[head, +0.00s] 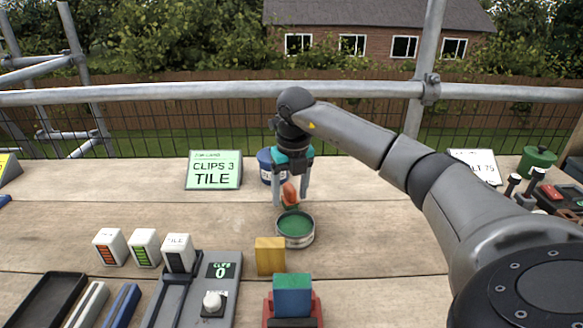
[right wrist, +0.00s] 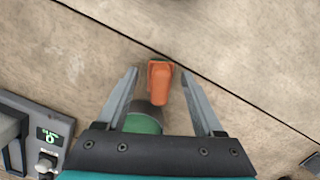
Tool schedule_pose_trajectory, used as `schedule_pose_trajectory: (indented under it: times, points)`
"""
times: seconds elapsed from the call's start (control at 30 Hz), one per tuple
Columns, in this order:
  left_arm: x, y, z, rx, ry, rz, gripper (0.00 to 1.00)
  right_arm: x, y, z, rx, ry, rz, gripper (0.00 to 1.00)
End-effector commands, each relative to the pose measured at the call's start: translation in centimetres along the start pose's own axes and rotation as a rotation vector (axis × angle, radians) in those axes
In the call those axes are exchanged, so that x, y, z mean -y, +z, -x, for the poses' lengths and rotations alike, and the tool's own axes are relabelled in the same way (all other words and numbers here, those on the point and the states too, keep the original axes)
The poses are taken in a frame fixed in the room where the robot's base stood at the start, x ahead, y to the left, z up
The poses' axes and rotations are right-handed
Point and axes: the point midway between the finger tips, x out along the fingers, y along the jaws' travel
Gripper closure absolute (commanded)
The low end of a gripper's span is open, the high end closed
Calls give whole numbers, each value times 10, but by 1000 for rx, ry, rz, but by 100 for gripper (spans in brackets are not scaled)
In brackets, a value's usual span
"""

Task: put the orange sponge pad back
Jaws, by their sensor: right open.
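The orange sponge pad (head: 288,193) stands behind a round tin with a green top (head: 295,226) on the wooden bench. There is a little dark green at its edge. In the right wrist view the orange pad (right wrist: 160,83) lies between my right gripper's fingers (right wrist: 160,72), with a gap on both sides. In the head view my right gripper (head: 291,203) points down around the pad, open. The green-topped tin (right wrist: 143,122) also shows near the gripper's palm in the wrist view, partly hidden. My left gripper is not in view.
A blue tin (head: 265,166) stands just behind my gripper. A counter (head: 221,271) shows 0.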

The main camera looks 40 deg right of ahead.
Motion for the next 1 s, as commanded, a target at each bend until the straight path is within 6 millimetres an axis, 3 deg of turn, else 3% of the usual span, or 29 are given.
schedule_pose_trajectory:
  times: [0.7, 1.0]
  points:
    - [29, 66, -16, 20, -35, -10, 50, 0, 1, 96, 2, 0, 0, 31]
    - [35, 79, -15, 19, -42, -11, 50, 0, 0, 113, 0, 0, 0, 31]
